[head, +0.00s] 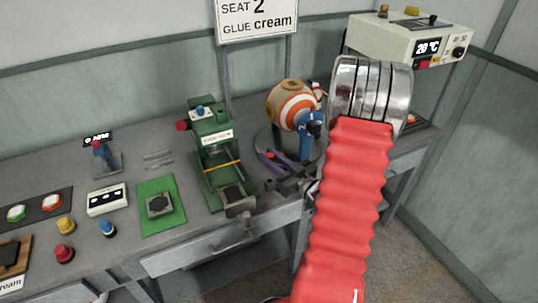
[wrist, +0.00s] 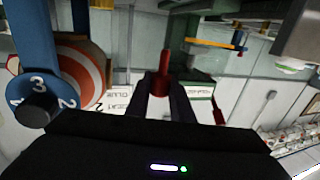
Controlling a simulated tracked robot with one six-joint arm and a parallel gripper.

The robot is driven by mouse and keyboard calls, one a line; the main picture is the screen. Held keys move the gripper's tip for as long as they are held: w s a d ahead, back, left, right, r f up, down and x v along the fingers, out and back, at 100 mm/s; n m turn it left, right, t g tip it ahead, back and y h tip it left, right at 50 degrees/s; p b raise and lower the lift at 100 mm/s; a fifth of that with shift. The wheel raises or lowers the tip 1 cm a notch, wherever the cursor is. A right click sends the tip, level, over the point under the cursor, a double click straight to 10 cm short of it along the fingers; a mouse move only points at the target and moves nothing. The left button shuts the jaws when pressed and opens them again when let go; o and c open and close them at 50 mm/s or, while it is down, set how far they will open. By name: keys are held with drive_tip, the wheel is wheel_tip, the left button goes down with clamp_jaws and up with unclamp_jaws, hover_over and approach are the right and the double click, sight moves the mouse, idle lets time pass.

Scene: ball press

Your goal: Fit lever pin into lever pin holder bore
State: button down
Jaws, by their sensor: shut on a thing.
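A dark red pin with a wider collar, which I take as the lever pin (wrist: 160,82), stands between the two dark fingers of my gripper (wrist: 158,100) in the wrist view. The gripper is shut on it. In the head view my gripper (head: 267,157) is low over the bench, just right of the green press (head: 207,150).
An orange-and-white striped ball (head: 292,103) and a blue post with a dial (head: 311,125) stand close behind my gripper. A green mat (head: 160,222) with a small block (head: 159,203) lies left of the press. A cream box (head: 405,38) stands at the back right.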

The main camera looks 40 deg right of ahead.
drive_tip(key=shift+f, duration=2.1)
drive_tip(key=shift+f, duration=2.3)
idle(0.7)
drive_tip(key=c, duration=1.5)
unclamp_jaws()
drive_tip(key=shift+s+a, duration=0.2)
drive_tip(key=shift+s, duration=6.7)
